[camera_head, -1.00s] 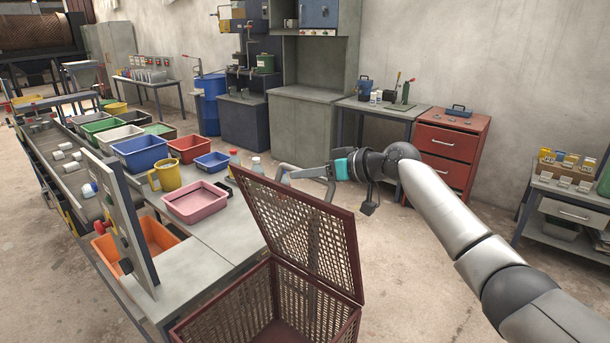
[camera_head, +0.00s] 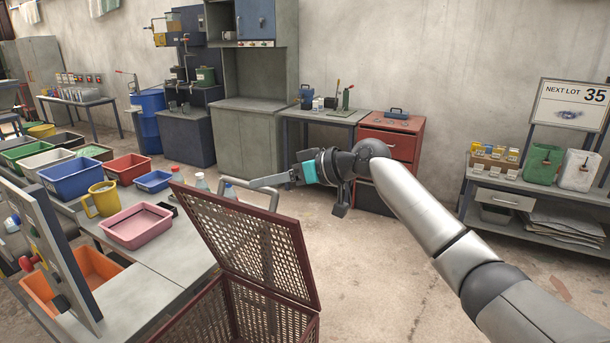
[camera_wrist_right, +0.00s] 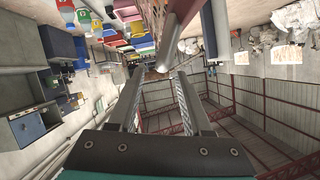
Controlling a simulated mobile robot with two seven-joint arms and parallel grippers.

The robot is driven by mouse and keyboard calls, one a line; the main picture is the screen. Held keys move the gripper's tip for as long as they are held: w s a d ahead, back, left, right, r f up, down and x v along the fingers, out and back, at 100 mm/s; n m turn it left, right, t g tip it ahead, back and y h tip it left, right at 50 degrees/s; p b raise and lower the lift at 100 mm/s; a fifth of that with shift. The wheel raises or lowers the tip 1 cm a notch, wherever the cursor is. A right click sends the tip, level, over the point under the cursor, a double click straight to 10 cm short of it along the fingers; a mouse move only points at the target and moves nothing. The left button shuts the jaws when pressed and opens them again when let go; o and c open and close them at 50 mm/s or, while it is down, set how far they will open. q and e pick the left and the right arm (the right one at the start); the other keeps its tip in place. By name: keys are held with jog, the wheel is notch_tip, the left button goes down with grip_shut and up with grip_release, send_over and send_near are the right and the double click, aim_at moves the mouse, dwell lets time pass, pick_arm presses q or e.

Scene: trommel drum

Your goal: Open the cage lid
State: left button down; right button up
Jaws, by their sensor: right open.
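The cage lid (camera_head: 250,243) is a dark red perforated panel with a solid frame. It stands raised and tilted above the open cage (camera_head: 262,312), hinged at the cage's far right edge. A light bar handle (camera_head: 277,200) shows behind the lid's top edge. My right gripper (camera_head: 252,185) is just behind that edge, close to the handle. My left gripper is not in view.
A workbench to the left bears a pink tray (camera_head: 137,226), a yellow mug (camera_head: 101,199) and coloured bins. A red drawer cabinet (camera_head: 392,145) and a shelf (camera_head: 500,200) stand at the back and right. The floor (camera_head: 400,290) right of the cage is clear.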

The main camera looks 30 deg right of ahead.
jog(key=b+v, duration=0.1)
jog(key=v, duration=0.8)
jog(key=shift+s+d, duration=0.15)
jog(key=shift+d, duration=0.05)
